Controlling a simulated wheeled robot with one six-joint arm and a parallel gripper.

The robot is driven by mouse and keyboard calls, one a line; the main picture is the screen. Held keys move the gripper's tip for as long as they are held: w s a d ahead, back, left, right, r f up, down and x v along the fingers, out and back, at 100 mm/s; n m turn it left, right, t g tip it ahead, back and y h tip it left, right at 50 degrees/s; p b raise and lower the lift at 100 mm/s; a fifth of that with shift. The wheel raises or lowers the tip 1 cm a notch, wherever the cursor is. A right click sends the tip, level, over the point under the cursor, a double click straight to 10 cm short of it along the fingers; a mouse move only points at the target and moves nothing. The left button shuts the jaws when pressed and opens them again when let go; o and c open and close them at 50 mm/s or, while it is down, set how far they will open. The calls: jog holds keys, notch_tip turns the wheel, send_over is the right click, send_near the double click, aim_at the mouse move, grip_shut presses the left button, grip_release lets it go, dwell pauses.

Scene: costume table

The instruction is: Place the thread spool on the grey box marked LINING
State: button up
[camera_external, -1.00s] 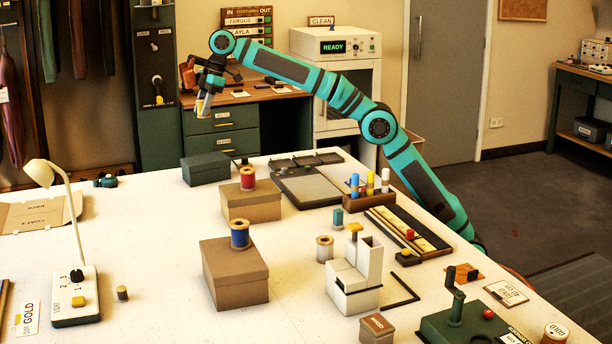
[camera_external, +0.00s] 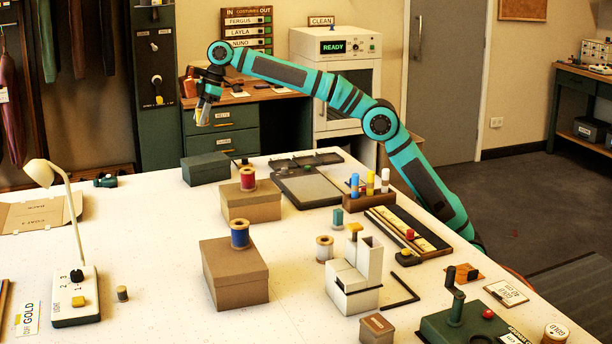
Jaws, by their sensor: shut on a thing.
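My gripper (camera_external: 204,105) is raised in the air, behind and above the table's back left part. It is shut on a small pale and yellowish thing (camera_external: 202,116), which looks like the thread spool, hanging tilted below the fingers. A dark grey-green box (camera_external: 206,170) stands at the table's back left, below the gripper and apart from it. Its top looks bare. I cannot read any LINING mark on it from here.
Cardboard boxes carry a red spool (camera_external: 247,179) and a blue spool (camera_external: 239,233). A pale spool (camera_external: 324,249) stands near a white block (camera_external: 354,281). A lamp (camera_external: 62,200) rises at the left. A dark tray (camera_external: 306,188) lies right of the dark box.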

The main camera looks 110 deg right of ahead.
aim_at(200, 159)
jog(key=shift+f, duration=5.75)
jog(key=shift+f, duration=0.1)
jog(key=o, duration=1)
jog(key=v, duration=1.2)
